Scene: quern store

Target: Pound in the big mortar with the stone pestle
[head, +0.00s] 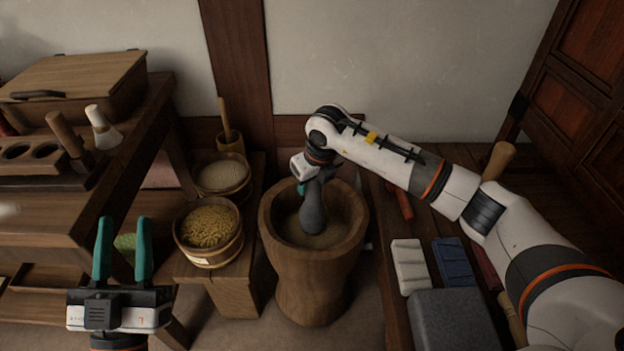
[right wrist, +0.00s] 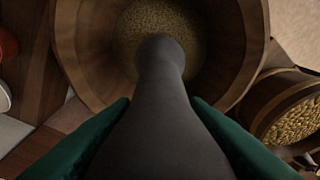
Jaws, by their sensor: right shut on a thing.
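The big wooden mortar (head: 312,280) stands on the floor in the middle of the head view, with grain (right wrist: 160,25) in its bottom. My right gripper (head: 304,187) is above the mortar's mouth, shut on the dark grey stone pestle (head: 313,212). The pestle points down into the mortar. In the right wrist view the pestle (right wrist: 160,110) lies between the green fingers, its rounded end over the grain. I cannot tell whether it touches the grain. My left gripper (head: 122,245) is open and empty at the lower left, apart from the mortar.
A tub of yellow grain (head: 208,258) and a tub of paler grain (head: 222,190) stand on a low bench left of the mortar. A wooden table with a lidded box (head: 80,85) is at the left. A grey block (head: 450,322), white (head: 409,266) and blue (head: 453,260) pieces lie at right.

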